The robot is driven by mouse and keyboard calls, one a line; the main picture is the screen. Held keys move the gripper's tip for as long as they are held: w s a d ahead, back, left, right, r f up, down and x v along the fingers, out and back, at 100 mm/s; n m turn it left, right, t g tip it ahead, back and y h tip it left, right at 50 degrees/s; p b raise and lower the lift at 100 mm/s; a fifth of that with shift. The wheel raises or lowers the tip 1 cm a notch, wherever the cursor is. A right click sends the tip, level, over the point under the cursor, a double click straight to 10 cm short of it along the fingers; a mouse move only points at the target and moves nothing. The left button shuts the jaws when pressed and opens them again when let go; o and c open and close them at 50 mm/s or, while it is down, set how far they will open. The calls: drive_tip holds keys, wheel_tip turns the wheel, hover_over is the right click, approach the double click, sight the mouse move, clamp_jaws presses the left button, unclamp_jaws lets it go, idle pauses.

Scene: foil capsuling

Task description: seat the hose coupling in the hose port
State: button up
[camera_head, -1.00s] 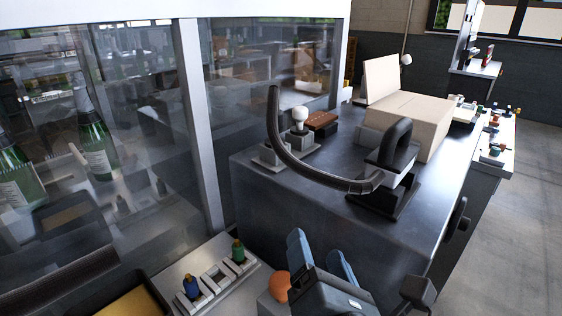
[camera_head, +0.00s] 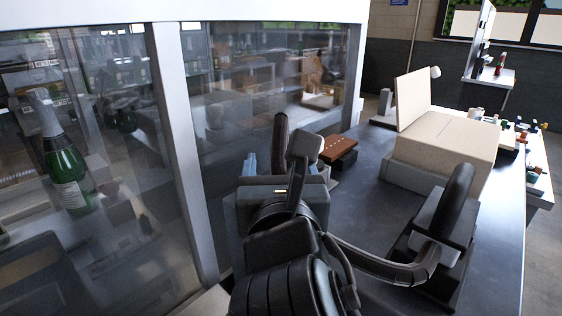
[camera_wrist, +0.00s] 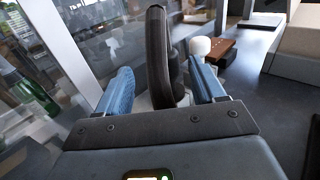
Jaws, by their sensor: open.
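The black ribbed hose (camera_head: 385,263) curves from a dark block with an upright black loop (camera_head: 458,195) toward my arm. Its raised end (camera_head: 280,138) stands up beyond my gripper (camera_head: 281,166). In the wrist view, the upright hose (camera_wrist: 157,55) lies between the two blue fingers of my gripper (camera_wrist: 160,75), which are apart. I see no clear grip on it. I cannot make out the coupling apart from the hose, nor surely identify the port. My arm hides the middle of the hose. A pale rounded knob (camera_wrist: 199,46) stands just behind the right finger.
A brown block (camera_head: 338,149) lies behind my gripper. A glass-walled cabinet (camera_head: 185,150) with green bottles (camera_head: 65,165) is close on the left. Bare tabletop shows between hose and box.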

sight(282, 158)
drive_tip(key=shift+w+f+p, duration=0.15)
drive_tip(key=shift+w+p, duration=0.1)
drive_tip(key=shift+w, duration=1.35)
drive_tip(key=shift+w+f+p, duration=0.15)
drive_tip(key=shift+w+p, duration=0.05)
drive_tip(key=shift+w, duration=1.35)
drive_tip(key=c, duration=1.1)
